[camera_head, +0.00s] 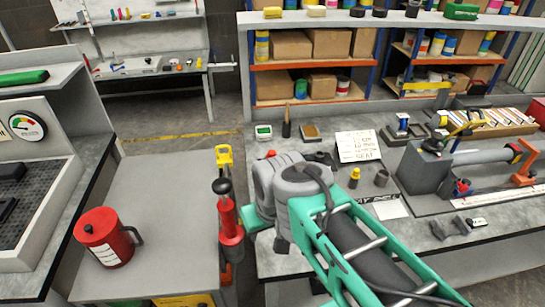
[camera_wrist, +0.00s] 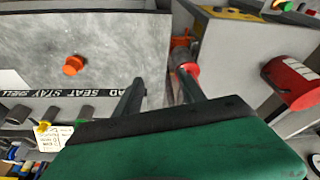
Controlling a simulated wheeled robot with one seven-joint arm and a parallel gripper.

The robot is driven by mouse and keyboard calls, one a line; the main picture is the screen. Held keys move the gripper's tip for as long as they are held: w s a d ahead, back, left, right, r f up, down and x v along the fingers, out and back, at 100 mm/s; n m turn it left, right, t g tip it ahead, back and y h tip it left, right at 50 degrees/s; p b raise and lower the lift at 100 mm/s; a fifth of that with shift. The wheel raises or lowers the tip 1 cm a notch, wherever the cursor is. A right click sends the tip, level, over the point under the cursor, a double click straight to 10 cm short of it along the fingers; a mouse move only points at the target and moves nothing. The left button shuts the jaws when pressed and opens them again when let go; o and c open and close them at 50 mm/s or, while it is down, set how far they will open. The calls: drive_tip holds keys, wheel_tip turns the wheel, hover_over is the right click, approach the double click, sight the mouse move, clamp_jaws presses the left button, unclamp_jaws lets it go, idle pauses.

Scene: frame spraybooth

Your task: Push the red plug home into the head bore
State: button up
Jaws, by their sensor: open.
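An orange-red round knob-like piece (camera_wrist: 74,65), which may be the red plug, sits on the bare grey bench top in the wrist view. A grey clamped fixture (camera_head: 425,170) with a long grey cylinder (camera_head: 483,156) and a small red-and-blue part (camera_head: 463,187) stands at the right of the bench. I cannot make out the head bore.
A red upright tool (camera_head: 230,225) with a black knob stands at the bench edge, close to my gripper. A lettered card (camera_head: 358,146) and a yellow-topped piece (camera_head: 354,177) stand on the bench.

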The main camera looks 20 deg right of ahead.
drive_tip(key=shift+o, duration=0.3)
drive_tip(key=w+d+r+n+y+p, duration=0.1)
drive_tip(key=w+r, duration=0.2)
drive_tip(key=w, duration=0.3)
drive_tip(key=w+r+n+p, duration=0.1)
drive_tip(key=w+r+n, duration=0.15)
drive_tip(key=w, duration=0.35)
drive_tip(key=n+g+y+p, duration=0.2)
drive_tip(key=n+p, duration=0.2)
drive_tip(key=n, duration=0.3)
approach(272, 152)
drive_tip(key=x, duration=0.8)
drive_tip(key=shift+f+p, duration=0.15)
drive_tip(key=shift+p, duration=0.2)
drive_tip(key=shift+w+f+h, duration=0.1)
drive_tip(key=shift+f+h, duration=0.2)
clamp_jaws()
